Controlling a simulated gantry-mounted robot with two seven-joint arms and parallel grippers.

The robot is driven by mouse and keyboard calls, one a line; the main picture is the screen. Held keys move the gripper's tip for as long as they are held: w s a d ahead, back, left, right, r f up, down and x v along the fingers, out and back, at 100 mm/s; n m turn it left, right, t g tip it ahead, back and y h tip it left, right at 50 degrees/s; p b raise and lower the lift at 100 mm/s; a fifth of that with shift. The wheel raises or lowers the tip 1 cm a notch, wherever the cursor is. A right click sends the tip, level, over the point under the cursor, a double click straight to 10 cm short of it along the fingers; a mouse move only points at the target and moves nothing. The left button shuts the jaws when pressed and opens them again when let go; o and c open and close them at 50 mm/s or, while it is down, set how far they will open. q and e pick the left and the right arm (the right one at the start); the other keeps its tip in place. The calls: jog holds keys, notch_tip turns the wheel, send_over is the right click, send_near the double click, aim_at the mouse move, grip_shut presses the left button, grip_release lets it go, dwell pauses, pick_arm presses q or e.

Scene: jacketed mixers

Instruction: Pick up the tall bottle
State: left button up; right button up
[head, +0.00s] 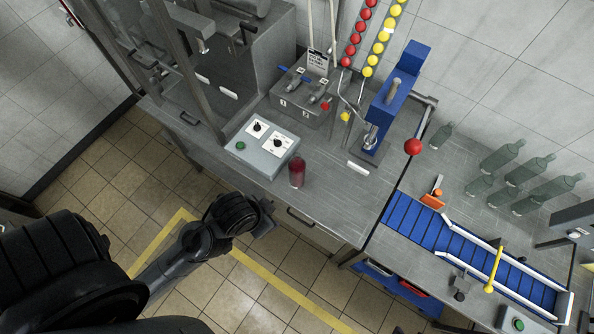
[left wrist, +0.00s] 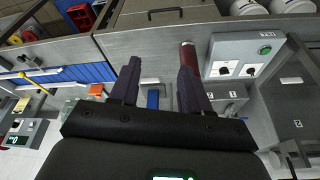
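A tall dark red bottle (head: 297,171) stands upright on the grey bench near its front edge, just right of a control box. It also shows in the left wrist view (left wrist: 188,54), beyond the tip of the right-hand finger, which hides its lower part in that picture. My left gripper (head: 266,217) is in front of the bench edge, left of and nearer than the bottle. In the left wrist view its two fingers (left wrist: 158,80) are spread apart with nothing held between them. My right gripper is not in view.
The control box (head: 265,146) with two dials and a green button sits beside the bottle. A blue press (head: 392,105) stands behind. A blue conveyor (head: 450,243) and several green glass bottles (head: 502,157) are at right.

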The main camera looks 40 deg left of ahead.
pick_arm(q)
jog(key=o, duration=0.9)
